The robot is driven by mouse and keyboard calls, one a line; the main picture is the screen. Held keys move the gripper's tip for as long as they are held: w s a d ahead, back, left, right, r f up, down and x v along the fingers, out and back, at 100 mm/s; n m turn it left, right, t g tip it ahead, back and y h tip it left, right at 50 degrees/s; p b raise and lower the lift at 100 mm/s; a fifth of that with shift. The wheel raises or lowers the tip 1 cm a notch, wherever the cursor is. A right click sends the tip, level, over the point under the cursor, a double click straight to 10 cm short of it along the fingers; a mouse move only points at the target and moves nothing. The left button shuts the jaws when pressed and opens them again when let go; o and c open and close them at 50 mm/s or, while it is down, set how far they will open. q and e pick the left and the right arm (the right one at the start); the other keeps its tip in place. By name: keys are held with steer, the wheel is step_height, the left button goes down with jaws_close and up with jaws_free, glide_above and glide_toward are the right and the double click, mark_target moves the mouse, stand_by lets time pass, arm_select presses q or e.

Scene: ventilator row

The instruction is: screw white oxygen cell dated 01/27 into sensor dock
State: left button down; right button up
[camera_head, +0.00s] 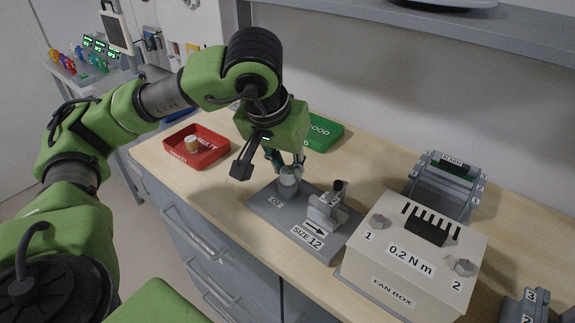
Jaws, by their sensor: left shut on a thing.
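My left gripper (285,165) reaches down over the grey sensor dock plate (268,203). My right gripper is not in view.
A red tray (180,158) at the left holds a small cell (191,143). A green tray (325,137) marked "GOOD" stands behind my gripper. A bracket (327,208) marked "SIZE 12" stands on the plate. The fan box (400,262) and a grey rack (443,188) are at right.

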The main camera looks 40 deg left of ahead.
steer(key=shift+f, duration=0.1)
arm_select(q)
steer(key=shift+f+m+h+b, duration=0.15)
steer(key=shift+m+h+b, duration=0.15)
steer(key=shift+m+b, duration=0.5)
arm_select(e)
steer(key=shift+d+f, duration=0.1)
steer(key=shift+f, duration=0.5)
arm_select(q)
steer(key=shift+a+m+h+b, duration=0.2)
steer(key=shift+m+h+b, duration=0.35)
steer(key=shift+m, duration=0.65)
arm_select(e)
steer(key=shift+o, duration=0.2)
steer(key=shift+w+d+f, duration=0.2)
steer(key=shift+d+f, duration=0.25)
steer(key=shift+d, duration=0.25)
arm_select(q)
steer(key=shift+m+h+b, duration=0.25)
steer(key=shift+m+b, duration=0.1)
steer(key=shift+m, duration=0.45)
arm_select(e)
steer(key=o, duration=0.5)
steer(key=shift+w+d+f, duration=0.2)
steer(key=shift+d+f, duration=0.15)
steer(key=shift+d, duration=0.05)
arm_select(q)
steer(key=shift+m, duration=0.3)
steer(key=shift+s+f, duration=0.1)
